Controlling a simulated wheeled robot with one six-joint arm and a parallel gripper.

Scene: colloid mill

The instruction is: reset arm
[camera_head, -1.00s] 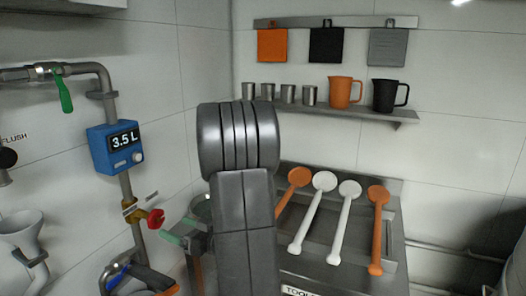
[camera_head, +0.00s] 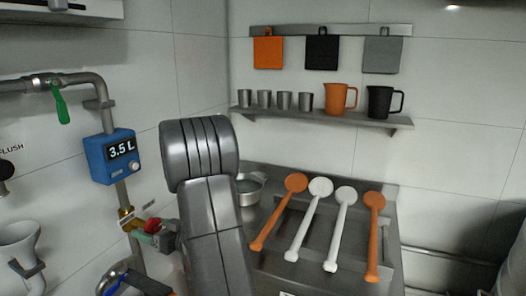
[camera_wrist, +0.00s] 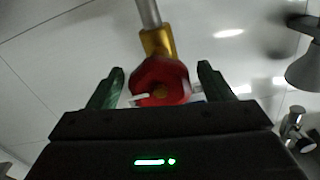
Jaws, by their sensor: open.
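My gripper (camera_wrist: 160,72) is open. Its two green fingers stand on either side of a red valve knob (camera_wrist: 158,84) in the wrist view, with gaps at both sides. The knob sits on a brass valve body (camera_wrist: 157,41) on a grey pipe. In the head view the gripper (camera_head: 148,238) is at the red knob (camera_head: 153,226), at the lower left. My arm hides part of the counter there. I cannot tell how deep the knob lies between the fingers.
A white funnel (camera_head: 18,240) is at the left. A metal pot (camera_head: 248,190) and several orange and white ladles (camera_head: 374,235) lie on the counter. A shelf (camera_head: 330,117) holds cups and jugs.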

